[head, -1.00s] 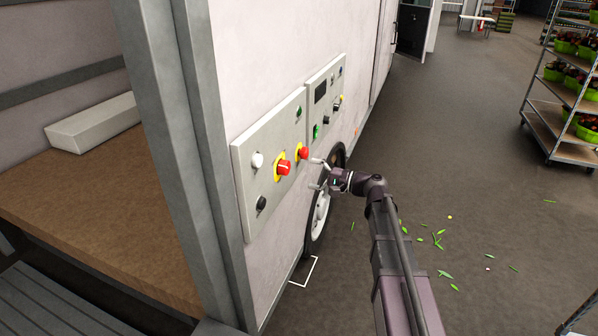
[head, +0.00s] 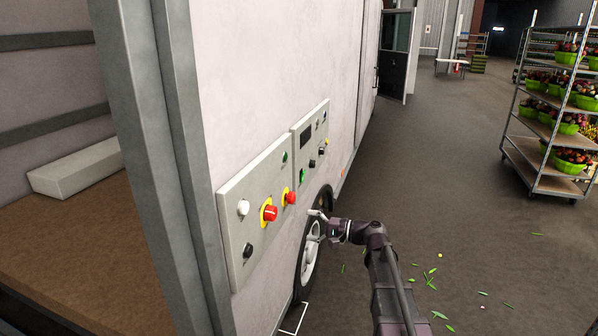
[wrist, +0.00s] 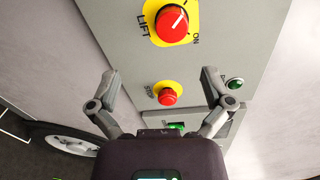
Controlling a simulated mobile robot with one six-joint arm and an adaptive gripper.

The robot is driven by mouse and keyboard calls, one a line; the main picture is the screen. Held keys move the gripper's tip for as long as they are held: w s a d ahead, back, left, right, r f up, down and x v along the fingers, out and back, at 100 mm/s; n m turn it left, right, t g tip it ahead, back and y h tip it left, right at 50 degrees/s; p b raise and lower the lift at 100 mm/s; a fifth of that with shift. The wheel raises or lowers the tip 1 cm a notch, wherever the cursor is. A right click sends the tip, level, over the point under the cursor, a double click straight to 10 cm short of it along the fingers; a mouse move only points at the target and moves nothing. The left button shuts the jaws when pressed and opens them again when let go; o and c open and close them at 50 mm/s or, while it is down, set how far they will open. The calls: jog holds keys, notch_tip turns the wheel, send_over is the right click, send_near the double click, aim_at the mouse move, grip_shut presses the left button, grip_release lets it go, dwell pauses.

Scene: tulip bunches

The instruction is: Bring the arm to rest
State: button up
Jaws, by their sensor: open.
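My gripper (head: 318,225) is at the lower middle of the head view, at the end of my arm, which comes up from the bottom. It is open and empty, in front of the wheel and to the right of the control panel (head: 262,180). In the wrist view my gripper (wrist: 158,88) has its two fingers spread wide apart. Between and beyond them are a red push button on a yellow disc (wrist: 168,96) and, higher, a red rotary switch (wrist: 172,24) marked LIFT and ON. No contact with the panel is visible.
The pale wall (head: 250,60) carrying the panels stands close on the left, with a wheel (head: 312,250) below. A rack of potted flowers (head: 535,150) stands at the right. Leaves (head: 430,278) litter the otherwise open floor. A brown surface (head: 75,260) bears a white box (head: 80,168).

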jog(key=s+d+f+n+g+h, duration=0.2)
jog(key=s+f+n+g+h, duration=0.2)
jog(key=s+f+h, duration=0.6)
jog(key=s+d+f+n+g+h, duration=0.1)
jog(key=s+d+f+h, duration=0.5)
jog(key=s+d, duration=0.4)
jog(key=shift+s+f+n+g, duration=0.35)
jog(key=shift+s+f, duration=0.2)
jog(key=shift+f, duration=0.3)
